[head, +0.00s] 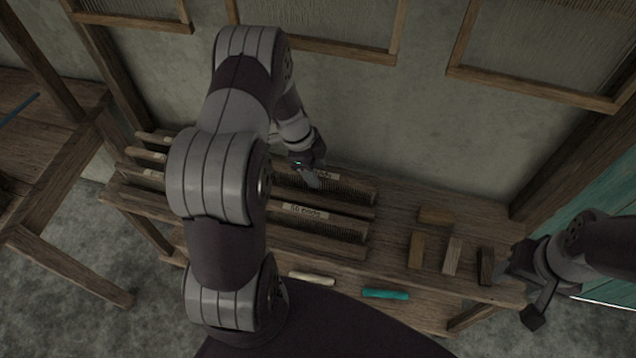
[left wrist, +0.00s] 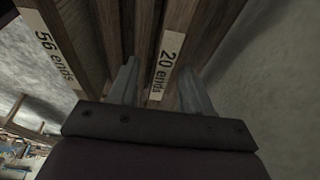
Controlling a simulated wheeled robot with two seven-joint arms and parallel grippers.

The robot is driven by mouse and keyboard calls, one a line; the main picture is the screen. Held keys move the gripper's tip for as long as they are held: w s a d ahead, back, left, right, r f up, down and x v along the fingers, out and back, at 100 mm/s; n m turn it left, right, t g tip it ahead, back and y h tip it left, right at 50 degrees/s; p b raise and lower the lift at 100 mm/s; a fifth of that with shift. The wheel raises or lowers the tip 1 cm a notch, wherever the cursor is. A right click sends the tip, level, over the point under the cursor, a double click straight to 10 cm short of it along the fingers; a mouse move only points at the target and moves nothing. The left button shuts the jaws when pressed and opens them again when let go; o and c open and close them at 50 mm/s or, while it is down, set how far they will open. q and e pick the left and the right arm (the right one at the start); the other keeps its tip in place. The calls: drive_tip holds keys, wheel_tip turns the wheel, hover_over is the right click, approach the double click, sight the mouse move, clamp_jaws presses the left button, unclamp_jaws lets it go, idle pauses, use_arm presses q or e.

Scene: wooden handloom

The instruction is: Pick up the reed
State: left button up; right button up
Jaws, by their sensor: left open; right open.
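Several reeds, long wooden-framed combs with paper labels, lie on the wooden bench. The rear reed (head: 350,187) is under my left gripper (head: 312,178). In the left wrist view its label (left wrist: 163,67) reads "20 ends". There my left gripper (left wrist: 160,82) is open, with one finger on each side of the labelled bar; contact cannot be told. A nearer reed (head: 335,224) lies in front, and its label (left wrist: 47,50) reads "56 ends". My left arm hides the middle of the reeds. My right gripper (head: 522,290) is open and empty at the bench's right end.
Several small wooden blocks (head: 417,250) lie on the bench right of the reeds. A teal piece (head: 385,294) and a cream piece (head: 312,278) lie along the front. A wall (head: 400,110) with hanging frames stands behind. A wooden frame (head: 55,190) stands at left.

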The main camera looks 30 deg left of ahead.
use_arm(q)
hover_over(320, 192)
wheel_tip(320, 192, down, 5)
drive_tip(key=shift+w+a+r, duration=0.1)
drive_tip(key=shift+w+r, duration=0.05)
clamp_jaws()
drive_tip(key=shift+r, duration=0.1)
